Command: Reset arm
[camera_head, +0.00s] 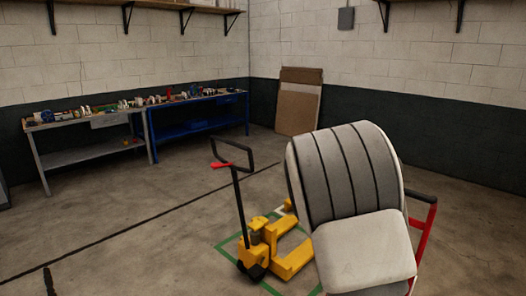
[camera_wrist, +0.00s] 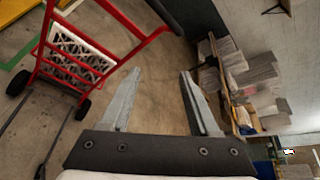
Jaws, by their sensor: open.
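My gripper (camera_wrist: 160,74) shows in the wrist view with its two grey fingers spread wide apart. Nothing is between the fingers, and only bare floor shows beyond them. In the head view my pale, ribbed arm (camera_head: 345,175) is folded up close at the right of centre. My gripper is not visible in the head view.
A yellow pallet jack (camera_head: 254,250) stands on green floor lines, left of my arm. A red hand truck (camera_head: 424,235) is partly behind my arm; it also shows in the wrist view (camera_wrist: 119,18). Stacked packages (camera_wrist: 255,78) are at right there. Workbenches (camera_head: 85,122) line the wall.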

